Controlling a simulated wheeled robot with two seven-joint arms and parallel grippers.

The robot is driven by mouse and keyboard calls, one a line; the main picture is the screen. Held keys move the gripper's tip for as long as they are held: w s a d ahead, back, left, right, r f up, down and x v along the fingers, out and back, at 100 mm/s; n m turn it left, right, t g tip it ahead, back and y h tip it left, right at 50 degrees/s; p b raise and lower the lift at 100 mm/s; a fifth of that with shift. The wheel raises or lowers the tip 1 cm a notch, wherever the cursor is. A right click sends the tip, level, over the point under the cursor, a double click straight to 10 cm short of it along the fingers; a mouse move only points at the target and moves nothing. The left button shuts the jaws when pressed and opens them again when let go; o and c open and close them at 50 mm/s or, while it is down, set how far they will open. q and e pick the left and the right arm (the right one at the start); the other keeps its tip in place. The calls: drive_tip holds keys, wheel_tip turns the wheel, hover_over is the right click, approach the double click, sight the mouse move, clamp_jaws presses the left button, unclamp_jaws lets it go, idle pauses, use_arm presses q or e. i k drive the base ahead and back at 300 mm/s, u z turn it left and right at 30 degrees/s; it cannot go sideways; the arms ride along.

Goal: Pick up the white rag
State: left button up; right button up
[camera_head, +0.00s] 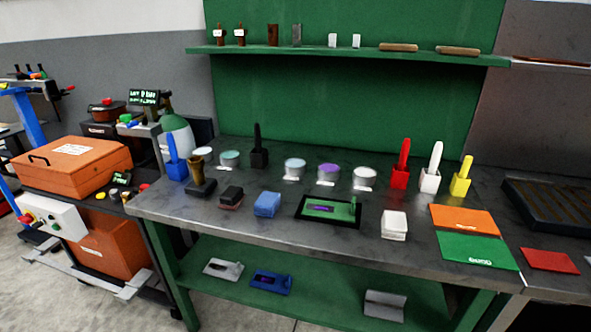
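A small white folded block, which looks like the white rag (394,225), lies on the grey workbench top (330,238) near its front edge, right of centre. It sits between a black tray with a green tool (329,209) on its left and a green sheet (477,250) on its right. A similar blue folded rag (267,204) lies further left. Neither of my grippers shows in the head view.
Red (401,165), white (431,168) and yellow (461,177) handled blocks stand behind the white rag. Several round tins line the back. An orange sheet (464,219) lies to the right. A green shelf (340,50) hangs above. Bare bench surrounds the rag's front.

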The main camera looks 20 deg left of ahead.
sight(393, 224)
drive_tip(key=u, duration=3.35)
drive_tip(key=k, duration=1.45)
drive_tip(key=z, duration=1.5)
